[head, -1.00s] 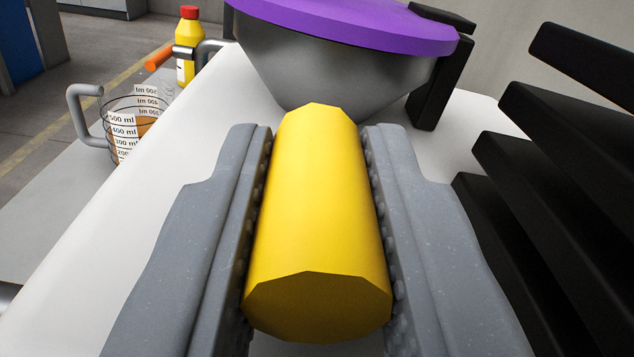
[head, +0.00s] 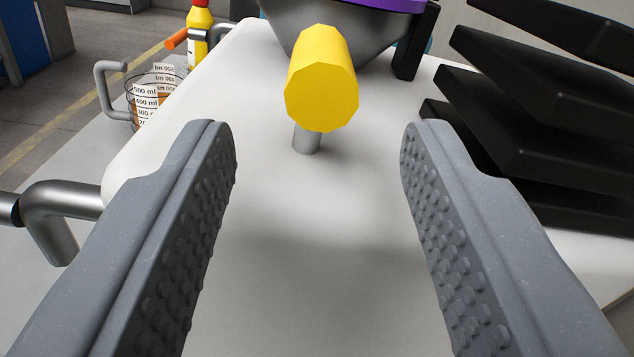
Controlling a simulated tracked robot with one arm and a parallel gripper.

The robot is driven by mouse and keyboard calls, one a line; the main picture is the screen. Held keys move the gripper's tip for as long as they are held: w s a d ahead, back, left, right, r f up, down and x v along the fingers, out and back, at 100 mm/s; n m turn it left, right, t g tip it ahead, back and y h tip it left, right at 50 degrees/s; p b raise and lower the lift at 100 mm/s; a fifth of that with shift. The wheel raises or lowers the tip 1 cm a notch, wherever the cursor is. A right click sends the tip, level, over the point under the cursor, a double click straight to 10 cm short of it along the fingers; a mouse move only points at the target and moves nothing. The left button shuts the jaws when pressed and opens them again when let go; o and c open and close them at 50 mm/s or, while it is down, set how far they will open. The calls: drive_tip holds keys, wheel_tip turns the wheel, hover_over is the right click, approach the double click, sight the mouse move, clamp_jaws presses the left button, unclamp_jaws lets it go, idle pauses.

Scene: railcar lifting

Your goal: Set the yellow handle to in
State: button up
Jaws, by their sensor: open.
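The yellow handle (head: 322,85) is a faceted cylinder at the upper middle of the head view, its flat end toward me. A short grey metal stem (head: 307,140) under it stands on the white body (head: 290,215). My gripper (head: 315,150) is open, with one grey ridged finger at the left and one at the right. The handle is beyond the fingertips, between them in the picture, and neither finger touches it. Nothing is between the fingers. The far end of the handle and its joint with the stem are hidden.
A grey funnel-like part with a purple rim (head: 375,4) is behind the handle. Black slats (head: 525,105) crowd the right side. At the left are a measuring beaker (head: 150,97), a yellow bottle (head: 199,25) and a bent metal pipe (head: 60,205). The white surface before the handle is clear.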

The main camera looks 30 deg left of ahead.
drive_tip(key=v, duration=0.7)
drive_tip(key=shift+s+d, duration=0.1)
drive_tip(key=shift+d, duration=0.05)
drive_tip(key=w+d+r+m+t+h, duration=0.15)
drive_tip(key=w+r+h, duration=0.3)
drive_tip(key=r, duration=0.85)
drive_tip(key=w+r+m+t+h, duration=0.1)
drive_tip(key=w+r+t+h, duration=0.3)
drive_tip(key=r, duration=0.9)
drive_tip(key=s+a+r+m+h, duration=0.1)
drive_tip(key=s+r+m+h, duration=0.3)
drive_tip(key=r, duration=0.8)
drive_tip(key=s+a+r+m+h, duration=0.3)
drive_tip(key=s+a+r+h, duration=0.1)
drive_tip(key=s+r, duration=0.65)
drive_tip(key=s+a+r+g+y, duration=0.1)
drive_tip(key=s+a+y, duration=0.1)
drive_tip(key=s+a, duration=0.3)
drive_tip(key=s+a+r+m+g+y, duration=0.1)
drive_tip(key=s+a, duration=0.5)
drive_tip(key=s, duration=0.6)
drive_tip(key=shift+a+r+g+y, duration=0.25)
drive_tip(key=shift+r+g+y, duration=0.4)
drive_tip(key=shift+r, duration=0.15)
